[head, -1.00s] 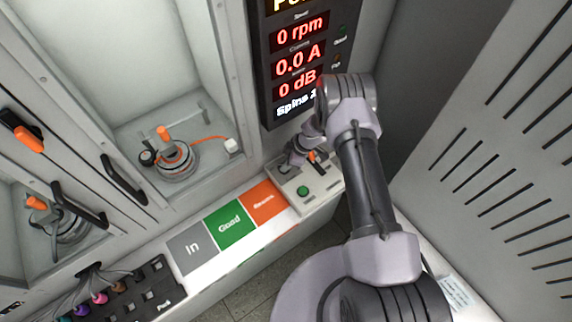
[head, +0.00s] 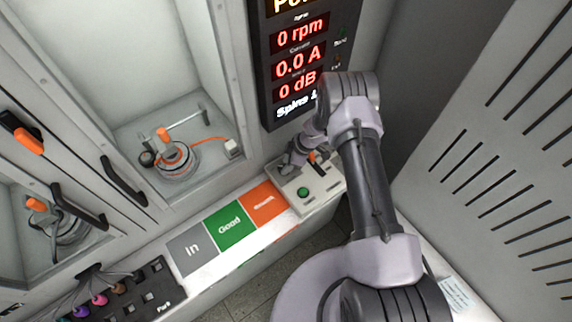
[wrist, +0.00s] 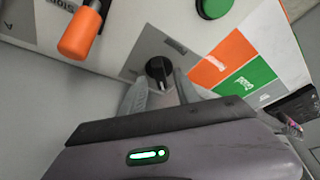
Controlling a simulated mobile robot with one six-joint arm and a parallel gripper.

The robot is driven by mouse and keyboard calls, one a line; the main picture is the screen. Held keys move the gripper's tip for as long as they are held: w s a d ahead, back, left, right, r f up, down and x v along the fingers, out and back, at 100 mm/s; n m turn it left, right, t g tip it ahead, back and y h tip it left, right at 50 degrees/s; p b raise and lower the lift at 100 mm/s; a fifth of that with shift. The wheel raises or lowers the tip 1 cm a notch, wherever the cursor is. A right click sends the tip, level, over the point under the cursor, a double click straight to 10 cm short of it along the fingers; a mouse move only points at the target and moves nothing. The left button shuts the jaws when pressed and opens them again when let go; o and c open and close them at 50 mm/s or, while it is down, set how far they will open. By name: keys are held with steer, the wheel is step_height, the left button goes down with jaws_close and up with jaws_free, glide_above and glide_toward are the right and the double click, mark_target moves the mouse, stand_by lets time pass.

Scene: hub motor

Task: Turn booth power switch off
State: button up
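A control box (head: 325,190) sits below the display and carries an orange lever (head: 313,157) and a green button (head: 303,191). In the wrist view the box also has a black rotary knob (wrist: 158,68) on a grey plate, between the orange lever (wrist: 80,32) and the orange sign. I cannot read which control is labelled booth power. My gripper (wrist: 160,85) is open, with one finger on each side of the knob and a small gap visible. In the head view my gripper (head: 291,162) is at the back left of the box and hides the knob.
The display (head: 297,65) reads 0 rpm, 0.0 A and 0 dB. Grey, green (head: 230,227) and orange signs lie left of the box. A booth with a motor (head: 175,158) is at the left. A slotted wall panel (head: 500,170) stands at the right.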

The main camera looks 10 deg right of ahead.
steer(key=p+v, duration=0.3)
steer(key=v, duration=1.3)
steer(key=shift+d+r, duration=0.2)
steer(key=shift+d, duration=0.05)
steer(key=shift+s, duration=0.1)
